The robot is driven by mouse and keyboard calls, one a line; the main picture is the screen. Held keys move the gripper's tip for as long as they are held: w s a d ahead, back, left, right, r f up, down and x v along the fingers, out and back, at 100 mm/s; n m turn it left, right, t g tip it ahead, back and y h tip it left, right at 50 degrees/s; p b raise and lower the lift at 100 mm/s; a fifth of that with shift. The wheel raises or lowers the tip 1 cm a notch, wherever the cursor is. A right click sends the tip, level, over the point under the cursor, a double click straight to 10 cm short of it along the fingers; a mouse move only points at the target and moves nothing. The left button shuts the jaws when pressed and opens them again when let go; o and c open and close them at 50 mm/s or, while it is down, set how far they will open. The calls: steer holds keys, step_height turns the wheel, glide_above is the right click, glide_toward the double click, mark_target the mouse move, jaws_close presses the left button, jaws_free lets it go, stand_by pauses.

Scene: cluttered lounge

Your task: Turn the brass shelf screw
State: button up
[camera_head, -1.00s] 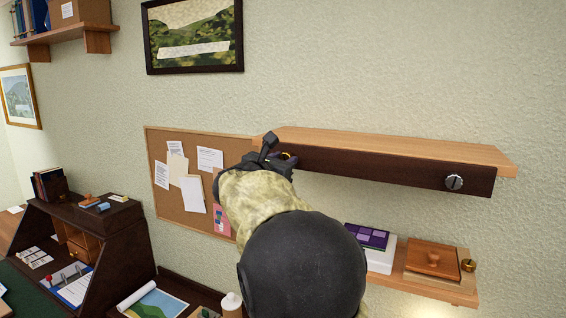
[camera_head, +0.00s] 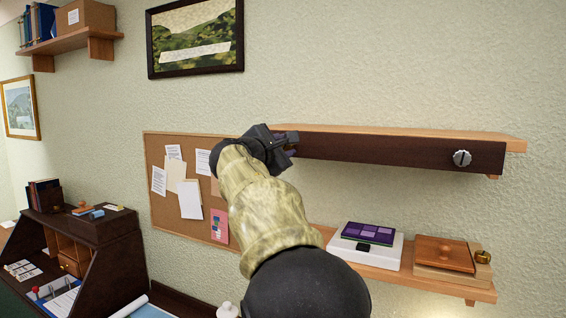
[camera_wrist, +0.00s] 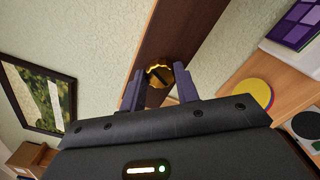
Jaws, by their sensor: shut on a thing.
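The brass shelf screw (camera_wrist: 160,73) is a round gold knob on the dark front board of the upper shelf, seen in the wrist view between my fingers. In the head view my arm and gripper hide it. My gripper (camera_wrist: 160,88) is shut on the brass screw, with one finger at each side of it. In the head view my gripper (camera_head: 284,146) is at the left end of the shelf's dark front board (camera_head: 390,150). A silver slotted screw (camera_head: 462,158) sits at the right end of the same board.
A lower shelf (camera_head: 400,281) holds a white box with a purple-topped item (camera_head: 368,233), a wooden block (camera_head: 443,252) and a small brass object (camera_head: 483,257). A cork board (camera_head: 160,215) hangs behind my arm. A dark desk organiser (camera_head: 105,240) stands at lower left.

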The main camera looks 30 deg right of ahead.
steer(key=m+b, duration=0.1)
steer(key=m, duration=0.1)
steer(key=m+b, duration=0.4)
steer(key=shift+f, duration=0.25)
steer(key=m+b, duration=0.3)
steer(key=m, duration=0.4)
steer(key=shift+r, duration=0.1)
steer(key=o, duration=1)
steer(key=shift+s+a, duration=0.1)
steer(key=b+v, duration=0.6)
steer(key=v, duration=1.1)
steer(key=shift+a, duration=0.1)
